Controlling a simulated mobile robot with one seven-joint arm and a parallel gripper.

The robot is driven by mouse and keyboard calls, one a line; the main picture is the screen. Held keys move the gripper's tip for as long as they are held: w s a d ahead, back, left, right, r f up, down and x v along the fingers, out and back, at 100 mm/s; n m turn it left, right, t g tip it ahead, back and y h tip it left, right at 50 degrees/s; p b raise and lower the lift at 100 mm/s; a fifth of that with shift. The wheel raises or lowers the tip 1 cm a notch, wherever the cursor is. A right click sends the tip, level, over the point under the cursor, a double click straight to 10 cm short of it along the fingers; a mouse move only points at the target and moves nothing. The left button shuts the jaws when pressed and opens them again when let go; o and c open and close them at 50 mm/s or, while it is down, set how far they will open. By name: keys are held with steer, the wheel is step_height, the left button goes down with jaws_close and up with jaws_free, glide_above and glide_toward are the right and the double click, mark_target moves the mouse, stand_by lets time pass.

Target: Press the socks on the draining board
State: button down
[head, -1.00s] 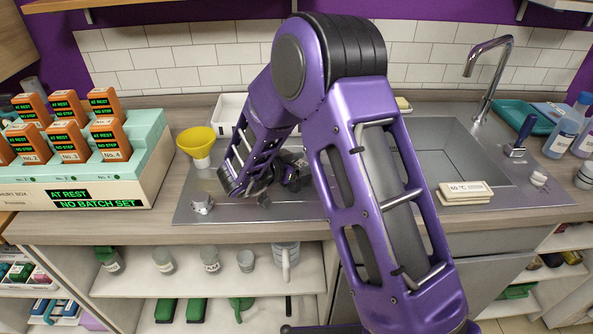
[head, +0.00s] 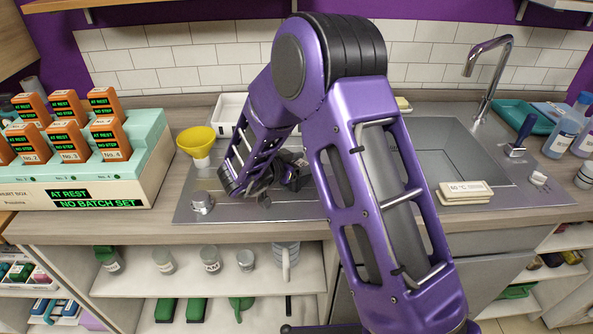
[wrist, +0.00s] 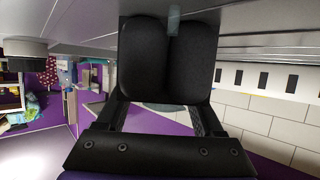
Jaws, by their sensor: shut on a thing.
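The steel draining board (head: 310,208) lies left of the sink, mostly behind my arm. My gripper (wrist: 173,26) is low over it; its two black fingers are together in the wrist view, with a small grey-blue thing (wrist: 174,17) at their tips. I cannot tell what that thing is. In the head view my gripper (head: 264,195) is small, dark and partly hidden by my arm. A small grey crumpled-looking object (head: 202,202) sits at the board's left end, apart from the gripper. I cannot make out any socks for certain.
A yellow funnel-like cup (head: 197,144) and a white tray (head: 231,112) stand behind the board. The sink basin (head: 455,165), tap (head: 487,75) and a labelled 60 °C block (head: 465,191) are at right.

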steer(key=shift+s+f, duration=0.2)
steer(key=shift+f, duration=0.2)
step_height(320, 180, up, 3)
steer(key=p, duration=0.2)
steer(key=shift+w+f+p, duration=0.1)
steer(key=shift+f+p, duration=0.05)
steer(key=shift+p, duration=0.2)
steer(key=shift+w+r, duration=0.1)
steer(key=shift+r, duration=1.8)
steer(key=shift+a, duration=0.1)
